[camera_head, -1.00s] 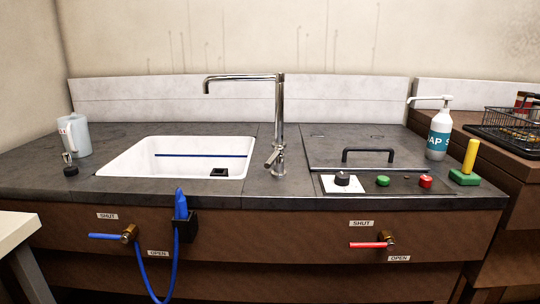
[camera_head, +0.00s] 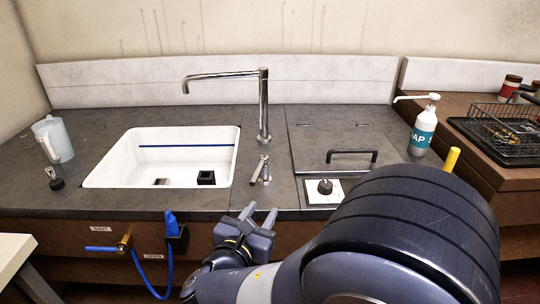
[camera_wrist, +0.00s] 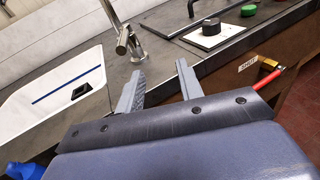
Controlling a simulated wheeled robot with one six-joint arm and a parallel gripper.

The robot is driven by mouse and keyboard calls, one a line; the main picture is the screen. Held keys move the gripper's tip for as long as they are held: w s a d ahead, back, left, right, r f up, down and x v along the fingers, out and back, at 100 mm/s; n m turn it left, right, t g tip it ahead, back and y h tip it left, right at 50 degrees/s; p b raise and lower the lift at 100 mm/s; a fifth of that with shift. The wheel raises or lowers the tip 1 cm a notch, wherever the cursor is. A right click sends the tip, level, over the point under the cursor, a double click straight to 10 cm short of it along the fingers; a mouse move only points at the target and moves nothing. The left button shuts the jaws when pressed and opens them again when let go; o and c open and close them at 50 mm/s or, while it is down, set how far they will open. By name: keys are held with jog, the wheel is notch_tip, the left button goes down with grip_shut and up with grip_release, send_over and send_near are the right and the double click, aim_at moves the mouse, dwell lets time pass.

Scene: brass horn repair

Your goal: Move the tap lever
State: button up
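The small chrome tap lever (camera_head: 259,168) is on the counter in front of the tap, just right of the sink. It also shows in the wrist view (camera_wrist: 128,40), beyond my left fingertip. My gripper (camera_head: 259,213) is at the counter's front edge, in front of the lever and apart from it. In the wrist view my gripper (camera_wrist: 159,74) has its two fingers spread, with nothing between them.
The sink (camera_head: 105,172) lies left of the lever. A lidded panel with a black handle (camera_head: 351,155) and a black knob (camera_head: 325,187) are to the right. A soap bottle (camera_head: 423,130) stands farther right. A blue hose (camera_head: 145,275) hangs at the front; a red valve handle (camera_wrist: 265,78) is below the counter.

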aim_at(257, 172)
jog(key=a+r+n+t+y, duration=0.2)
jog(key=a+n, duration=0.1)
jog(key=a, duration=0.1)
jog(key=x, duration=1.1)
jog(key=shift+w+d+r+p, duration=0.1)
jog(key=shift+w+d+p, duration=0.15)
jog(key=shift+p, duration=0.1)
jog(key=shift+c, duration=0.5)
grip_shut()
